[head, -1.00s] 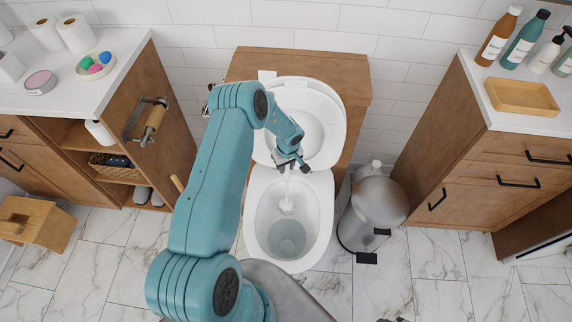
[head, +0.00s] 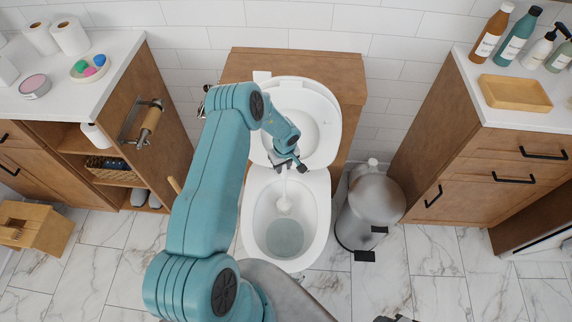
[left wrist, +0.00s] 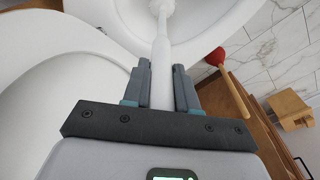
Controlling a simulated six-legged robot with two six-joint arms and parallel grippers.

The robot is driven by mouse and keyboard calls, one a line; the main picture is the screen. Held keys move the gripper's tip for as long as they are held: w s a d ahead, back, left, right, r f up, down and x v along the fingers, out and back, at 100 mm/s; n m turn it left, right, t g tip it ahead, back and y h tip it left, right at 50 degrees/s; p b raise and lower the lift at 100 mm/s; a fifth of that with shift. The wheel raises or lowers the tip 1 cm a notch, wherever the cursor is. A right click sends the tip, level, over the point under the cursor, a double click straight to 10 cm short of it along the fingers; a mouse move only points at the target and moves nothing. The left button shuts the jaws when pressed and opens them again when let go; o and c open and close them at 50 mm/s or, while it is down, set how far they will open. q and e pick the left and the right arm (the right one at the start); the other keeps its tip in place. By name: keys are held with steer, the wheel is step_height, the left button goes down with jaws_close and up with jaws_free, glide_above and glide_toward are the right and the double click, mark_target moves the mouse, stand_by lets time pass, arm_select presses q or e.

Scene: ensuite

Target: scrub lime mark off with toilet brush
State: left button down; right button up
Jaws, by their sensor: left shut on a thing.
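The white toilet brush (head: 285,204) is held in my left gripper (head: 287,166), with its head down inside the toilet bowl. In the left wrist view my left gripper (left wrist: 160,76) is shut on the white brush handle (left wrist: 161,54); the brush head is partly cut off at the top edge. The toilet (head: 322,212) has its lid (head: 334,122) raised. I cannot make out a distinct lime mark; the bowl bottom looks grey. I cannot tell whether the bristles touch the bowl wall. A dark tip of my right gripper (head: 396,319) barely shows at the bottom edge.
A grey pedal bin (head: 371,210) stands close to the toilet's right. Wooden cabinets flank both sides, the right one (head: 440,165) holding bottles and a tray (head: 514,93). A red plunger (left wrist: 215,57) stands beside the toilet. Marble floor (head: 440,270) is open at front right.

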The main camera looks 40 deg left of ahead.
arm_select(q)
steer(key=shift+s+a+f, duration=0.1)
steer(key=shift+s+a, duration=0.1)
steer(key=shift+a, duration=0.1)
steer(key=shift+w+d, duration=0.5)
steer(key=shift+d, duration=0.05)
steer(key=shift+s+a+f, duration=0.15)
steer(key=shift+s+a, duration=0.35)
steer(key=shift+a, duration=0.1)
steer(key=shift+w+d, duration=0.5)
steer(key=shift+d, duration=0.1)
steer(key=shift+s+a+f, duration=0.1)
steer(key=shift+s+a, duration=0.45)
steer(key=shift+a, duration=0.05)
stand_by(0.3)
